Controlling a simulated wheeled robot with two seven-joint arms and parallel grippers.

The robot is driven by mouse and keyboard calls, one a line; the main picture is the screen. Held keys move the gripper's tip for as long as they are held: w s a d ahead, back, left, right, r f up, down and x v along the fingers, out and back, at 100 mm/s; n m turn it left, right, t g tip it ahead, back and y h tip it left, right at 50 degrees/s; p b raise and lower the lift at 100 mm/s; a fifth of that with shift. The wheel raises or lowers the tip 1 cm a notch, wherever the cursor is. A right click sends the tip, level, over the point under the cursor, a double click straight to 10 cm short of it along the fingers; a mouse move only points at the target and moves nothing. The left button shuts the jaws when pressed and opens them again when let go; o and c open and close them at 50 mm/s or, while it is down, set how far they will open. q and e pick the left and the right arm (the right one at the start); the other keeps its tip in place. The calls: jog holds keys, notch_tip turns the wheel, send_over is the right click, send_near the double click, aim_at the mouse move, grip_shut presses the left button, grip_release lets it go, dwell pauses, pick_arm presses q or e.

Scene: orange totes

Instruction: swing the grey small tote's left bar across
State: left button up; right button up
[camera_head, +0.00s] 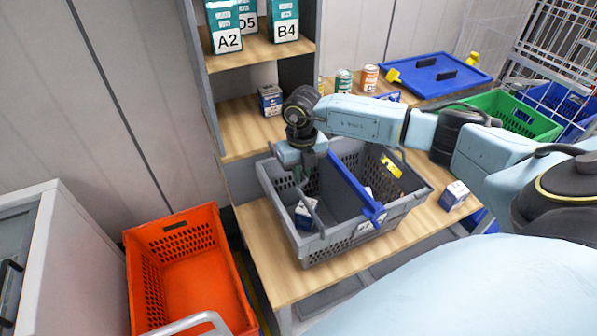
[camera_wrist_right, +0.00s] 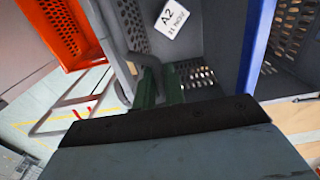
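The grey small tote (camera_head: 285,226) stands on the wooden table. A blue bar (camera_head: 352,183) crosses its middle. Its grey left bar (camera_head: 312,212) shows as a thin curved rod near the tote's left side; in the right wrist view the bent end of that bar (camera_wrist_right: 146,60) runs down between the green fingers. My right gripper (camera_head: 307,168) reaches down over the tote's back left part. In the right wrist view my right gripper (camera_wrist_right: 160,92) has its fingers close together around the bar; the contact itself is partly hidden. My left gripper is not in view.
An orange tote (camera_head: 180,262) is on the left. A shelf (camera_head: 258,50) rises behind. A green tote (camera_head: 515,112) and blue lid (camera_head: 432,76) are at back right.

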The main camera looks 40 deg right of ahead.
jog(key=shift+s+d+f, duration=0.1)
jog(key=shift+d+f, duration=0.25)
jog(key=shift+d, duration=0.1)
jog(key=shift+s+d+f+b, duration=0.15)
jog(key=shift+d+f+b, duration=0.45)
jog(key=shift+d, duration=0.05)
jog(key=shift+s+d+f+b, duration=0.1)
jog(key=shift+d+f+b, duration=0.2)
jog(key=shift+f+b, duration=0.15)
jog(key=shift+s+d+f+b, duration=0.1)
jog(key=shift+d+f+b, duration=0.2)
jog(key=shift+f, duration=0.2)
jog(key=shift+r, duration=0.1)
jog(key=o, duration=1)
jog(key=shift+o, duration=0.2)
jog(key=shift+r, duration=0.1)
